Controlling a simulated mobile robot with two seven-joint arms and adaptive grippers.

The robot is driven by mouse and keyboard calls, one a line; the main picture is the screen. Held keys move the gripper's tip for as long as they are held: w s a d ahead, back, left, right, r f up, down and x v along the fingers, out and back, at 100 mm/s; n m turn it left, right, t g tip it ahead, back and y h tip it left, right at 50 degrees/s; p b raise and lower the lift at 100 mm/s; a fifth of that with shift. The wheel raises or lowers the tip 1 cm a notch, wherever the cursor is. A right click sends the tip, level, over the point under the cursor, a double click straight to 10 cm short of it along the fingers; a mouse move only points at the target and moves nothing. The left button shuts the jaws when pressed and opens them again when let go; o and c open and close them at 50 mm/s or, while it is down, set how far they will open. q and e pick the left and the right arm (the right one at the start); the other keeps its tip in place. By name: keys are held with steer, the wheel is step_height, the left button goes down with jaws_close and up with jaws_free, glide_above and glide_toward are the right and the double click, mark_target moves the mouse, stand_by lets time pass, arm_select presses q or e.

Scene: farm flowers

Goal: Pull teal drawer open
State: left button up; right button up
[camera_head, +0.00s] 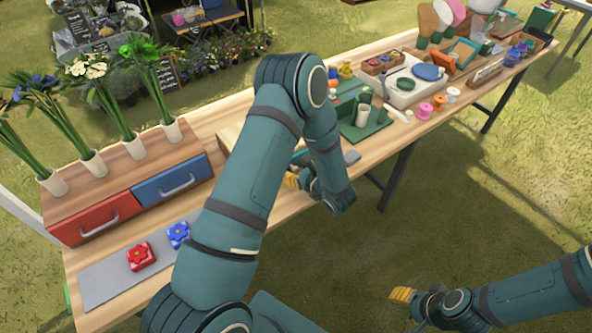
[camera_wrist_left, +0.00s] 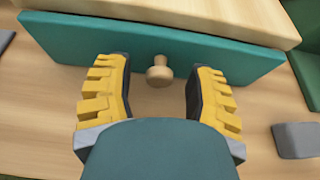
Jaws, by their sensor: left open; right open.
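The teal drawer (camera_wrist_left: 200,55) fills the upper part of the left wrist view, under a pale wooden top. A round wooden knob (camera_wrist_left: 159,70) sits on its front. My left gripper (camera_wrist_left: 156,82) is open, with its yellow fingers on either side of the knob and apart from it. The drawer front looks shut under its top. In the head view my left arm hides most of the drawer, and the left gripper (camera_head: 292,181) shows only partly. My right gripper (camera_head: 402,296) is out over the grass, clear of the table.
A grey block (camera_wrist_left: 297,140) lies on the table right of the gripper. A red drawer (camera_head: 90,220) and a blue drawer (camera_head: 172,182) stand at the left. A green stand (camera_head: 365,128) is just beyond my left arm.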

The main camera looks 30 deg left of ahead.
arm_select(q)
steer(key=shift+o, duration=0.3)
steer(key=shift+a, duration=0.15)
jaws_close()
steer(key=s+d+b, duration=0.2)
steer(key=s+d, duration=0.2)
steer(key=d, duration=0.7)
steer(key=shift+s+d, duration=0.25)
steer(key=shift+s, duration=0.1)
steer(key=shift+c, duration=0.3)
jaws_free()
